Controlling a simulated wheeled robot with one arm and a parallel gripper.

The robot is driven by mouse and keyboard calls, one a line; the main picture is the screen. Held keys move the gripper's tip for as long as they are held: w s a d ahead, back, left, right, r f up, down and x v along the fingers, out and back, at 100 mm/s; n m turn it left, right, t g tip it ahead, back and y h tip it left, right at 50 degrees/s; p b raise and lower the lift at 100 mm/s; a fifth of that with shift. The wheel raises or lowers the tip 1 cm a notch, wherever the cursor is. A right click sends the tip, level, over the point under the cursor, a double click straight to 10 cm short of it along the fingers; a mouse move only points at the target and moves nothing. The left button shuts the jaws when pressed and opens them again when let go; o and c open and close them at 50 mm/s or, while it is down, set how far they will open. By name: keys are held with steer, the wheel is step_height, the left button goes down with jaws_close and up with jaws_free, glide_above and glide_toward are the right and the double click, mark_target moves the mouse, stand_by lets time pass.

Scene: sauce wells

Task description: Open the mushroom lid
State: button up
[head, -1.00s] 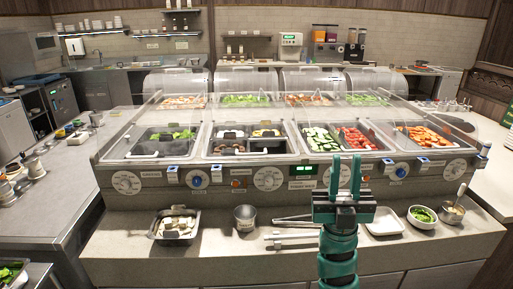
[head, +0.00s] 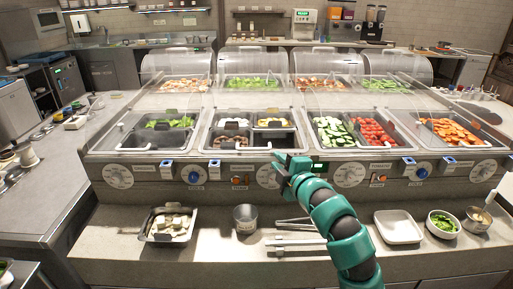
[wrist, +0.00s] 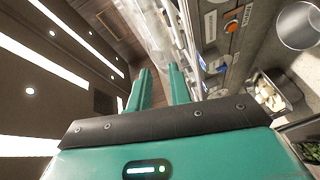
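My gripper (head: 284,160) is in front of the counter's control panel, pointing up and left, below the second front well. In the wrist view its two teal fingers (wrist: 160,72) are apart with nothing between them. The front wells sit under clear sloped covers (head: 150,118). The second well has several compartments, one with brown-grey pieces (head: 228,140) that may be mushrooms. Clear curved domes (head: 247,63) stand over the back row. I cannot tell which cover is the mushroom lid; labels are too small to read. The gripper appears apart from the covers.
A tray of white pieces (head: 168,224), a metal cup (head: 245,218), tongs (head: 295,241), a white tray (head: 398,227) and a bowl of greens (head: 443,223) stand on the front ledge.

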step_height(320, 180, down, 3)
steer(key=n+g+h, duration=0.1)
steer(key=p, duration=0.4)
glide_toward(255, 149)
steer(key=x, duration=0.8)
steer(key=shift+w, duration=0.25)
steer(key=shift+x, duration=1.05)
steer(key=shift+f, duration=0.15)
jaws_close()
